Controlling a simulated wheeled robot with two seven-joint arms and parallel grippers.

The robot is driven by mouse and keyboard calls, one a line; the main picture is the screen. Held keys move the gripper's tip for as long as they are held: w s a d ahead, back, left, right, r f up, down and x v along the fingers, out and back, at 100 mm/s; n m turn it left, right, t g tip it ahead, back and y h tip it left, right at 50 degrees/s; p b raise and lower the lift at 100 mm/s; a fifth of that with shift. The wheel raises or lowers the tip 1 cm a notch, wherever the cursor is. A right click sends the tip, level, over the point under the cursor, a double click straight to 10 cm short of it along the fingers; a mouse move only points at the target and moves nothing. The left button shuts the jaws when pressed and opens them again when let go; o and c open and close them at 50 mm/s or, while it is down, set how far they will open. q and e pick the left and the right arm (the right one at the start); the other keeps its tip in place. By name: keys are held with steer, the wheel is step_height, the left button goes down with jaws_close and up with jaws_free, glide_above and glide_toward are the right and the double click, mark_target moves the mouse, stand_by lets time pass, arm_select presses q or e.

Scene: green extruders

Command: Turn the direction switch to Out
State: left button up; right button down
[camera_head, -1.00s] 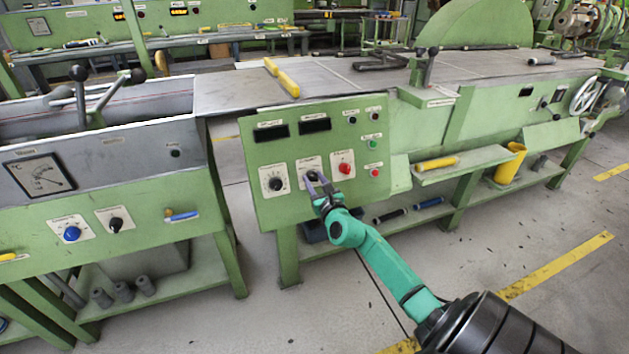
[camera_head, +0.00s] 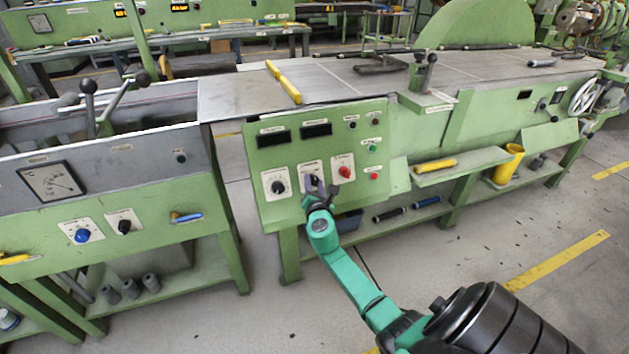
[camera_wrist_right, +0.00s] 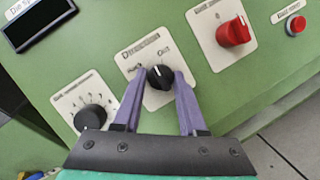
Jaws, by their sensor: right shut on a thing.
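The direction switch is a black knob (camera_wrist_right: 160,77) on a white plate (camera_wrist_right: 151,99) in the right wrist view. Its white mark points roughly upward, between the left label and the "Out" label at the right. My right gripper (camera_wrist_right: 161,79) has its two purple fingers on either side of the knob, shut on it. In the head view my right gripper (camera_head: 314,186) reaches the switch plate (camera_head: 310,169) in the middle of the green panel (camera_head: 270,213), and the fingers hide most of the knob. My left gripper is not in view.
A black dial (camera_wrist_right: 90,117) sits left of the switch and a red knob (camera_wrist_right: 234,32) right of it. A red button (camera_wrist_right: 297,24) is farther right. Above are dark displays (camera_head: 316,129). A yellow bar (camera_head: 283,82) lies on the bench top.

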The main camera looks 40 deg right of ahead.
steer(key=m+g, duration=0.1)
steer(key=m, duration=0.1)
steer(key=m+p, duration=0.1)
steer(key=m, duration=0.1)
steer(key=shift+a+r+g, duration=0.1)
steer(key=shift+r+g, duration=0.1)
steer(key=shift+g, duration=0.2)
steer(key=shift+m+g+p, duration=0.7)
steer(key=shift+m+p, duration=0.35)
steer(key=shift+m, duration=1.05)
steer(key=shift+c, duration=2.3)
jaws_free()
steer(key=p+v, duration=0.2)
steer(key=v, duration=1.2)
steer(key=shift+s+a, duration=0.15)
